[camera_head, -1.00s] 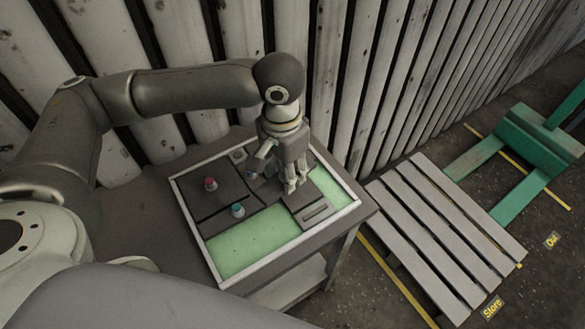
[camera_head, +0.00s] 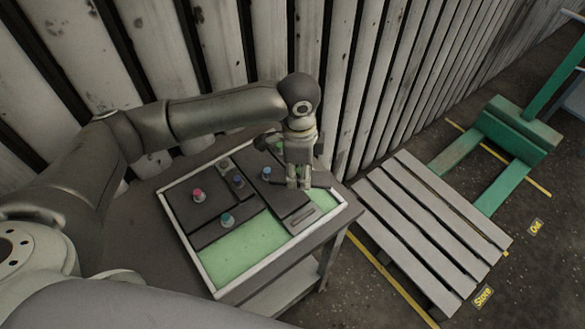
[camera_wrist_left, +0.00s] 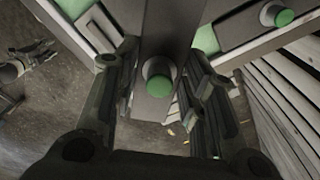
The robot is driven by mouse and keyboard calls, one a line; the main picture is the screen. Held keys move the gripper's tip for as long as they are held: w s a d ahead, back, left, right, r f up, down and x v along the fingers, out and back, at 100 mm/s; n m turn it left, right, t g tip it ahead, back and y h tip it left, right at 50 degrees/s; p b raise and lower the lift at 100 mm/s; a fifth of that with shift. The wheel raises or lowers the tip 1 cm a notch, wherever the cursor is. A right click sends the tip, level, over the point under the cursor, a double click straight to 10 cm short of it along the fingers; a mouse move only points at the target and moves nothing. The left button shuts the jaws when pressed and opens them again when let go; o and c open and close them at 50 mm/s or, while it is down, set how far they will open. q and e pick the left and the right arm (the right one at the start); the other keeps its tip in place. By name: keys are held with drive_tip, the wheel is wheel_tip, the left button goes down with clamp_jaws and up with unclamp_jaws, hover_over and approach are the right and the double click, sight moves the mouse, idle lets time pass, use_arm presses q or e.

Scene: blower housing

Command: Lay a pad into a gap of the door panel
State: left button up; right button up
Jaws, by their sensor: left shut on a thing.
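The door panel (camera_head: 231,287) is a light-framed tray on a table, with green-floored gaps and dark pads with coloured knobs. My left gripper (camera_head: 298,186) is over its right back part. In the left wrist view, the gripper (camera_wrist_left: 155,75) has its fingers on both sides of a grey pad with a green knob (camera_wrist_left: 158,84) and is shut on it. In the head view the gripper mostly hides this pad. A green gap (camera_head: 322,199) shows just beside and in front of the fingers. I cannot tell whether the pad touches the gap floor.
A larger green gap (camera_head: 240,250) lies at the panel's front. A slatted wall stands close behind. A pallet (camera_head: 430,235) and green truck (camera_head: 520,130) are at right. A gripper-like shape (camera_wrist_left: 25,62) shows below, perhaps my right one.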

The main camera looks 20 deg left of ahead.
sight(316, 173)
use_arm(q)
drive_tip(key=m, duration=0.1)
drive_tip(key=w+d+f+m, duration=0.1)
drive_tip(key=f+m, duration=0.1)
drive_tip(key=m, duration=0.1)
drive_tip(key=shift+w+d+p, duration=0.2)
drive_tip(key=shift+w+p, duration=0.05)
drive_tip(key=shift+p, duration=0.05)
drive_tip(key=f+m, duration=0.1)
drive_tip(key=w+d+f+m, duration=0.1)
drive_tip(key=m, duration=0.1)
drive_tip(key=f+m, duration=0.1)
drive_tip(key=m, duration=0.1)
drive_tip(key=shift+w+d+p, duration=0.2)
drive_tip(key=shift+d+p, duration=0.1)
drive_tip(key=shift+p, duration=0.05)
drive_tip(key=shift+a+r, duration=0.1)
drive_tip(key=shift+r, duration=0.05)
